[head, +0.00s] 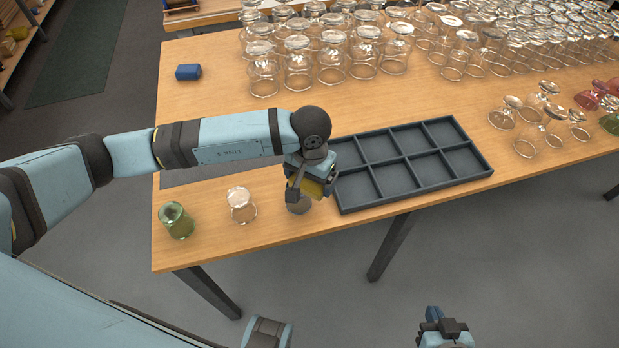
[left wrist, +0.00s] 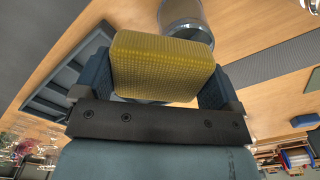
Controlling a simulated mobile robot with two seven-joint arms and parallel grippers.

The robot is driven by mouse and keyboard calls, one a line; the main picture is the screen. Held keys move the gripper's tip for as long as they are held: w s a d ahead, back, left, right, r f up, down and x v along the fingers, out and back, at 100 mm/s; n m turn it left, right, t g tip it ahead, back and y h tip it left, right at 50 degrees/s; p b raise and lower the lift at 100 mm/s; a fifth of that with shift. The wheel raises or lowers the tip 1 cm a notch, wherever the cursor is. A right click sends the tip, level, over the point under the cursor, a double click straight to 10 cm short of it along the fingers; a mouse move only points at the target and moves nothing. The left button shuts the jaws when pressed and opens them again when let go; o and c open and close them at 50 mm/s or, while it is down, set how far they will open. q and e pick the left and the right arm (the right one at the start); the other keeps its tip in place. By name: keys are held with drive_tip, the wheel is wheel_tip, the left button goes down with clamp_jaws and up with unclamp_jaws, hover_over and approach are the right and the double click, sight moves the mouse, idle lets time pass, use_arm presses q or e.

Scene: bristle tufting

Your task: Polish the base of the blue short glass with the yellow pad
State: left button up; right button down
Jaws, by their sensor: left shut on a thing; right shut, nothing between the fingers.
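My left gripper (head: 307,185) is shut on the yellow pad (head: 313,188), which shows large between the fingers in the left wrist view (left wrist: 163,66). A short glass (head: 299,205) stands right below the pad near the table's front edge, partly hidden by the gripper. Its round end shows just beyond the pad in the left wrist view (left wrist: 187,22). It looks greyish, and I cannot make out a clear blue tint. I cannot tell whether the pad touches it. My right gripper (head: 433,314) is shut and empty, off the table's front edge at lower right.
A clear glass (head: 242,206) and a green glass (head: 176,221) stand to the left. A dark, empty divided tray (head: 344,207) lies right of the gripper. A blue block (head: 188,72) and many clear glasses (head: 331,67) occupy the back. Stemmed glasses (head: 527,146) stand at right.

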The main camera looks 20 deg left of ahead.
use_arm(q)
drive_tip(key=shift+r+p, duration=0.9)
drive_tip(key=shift+r, duration=1.75)
drive_tip(key=shift+r+p, duration=0.5)
drive_tip(key=shift+r, duration=1)
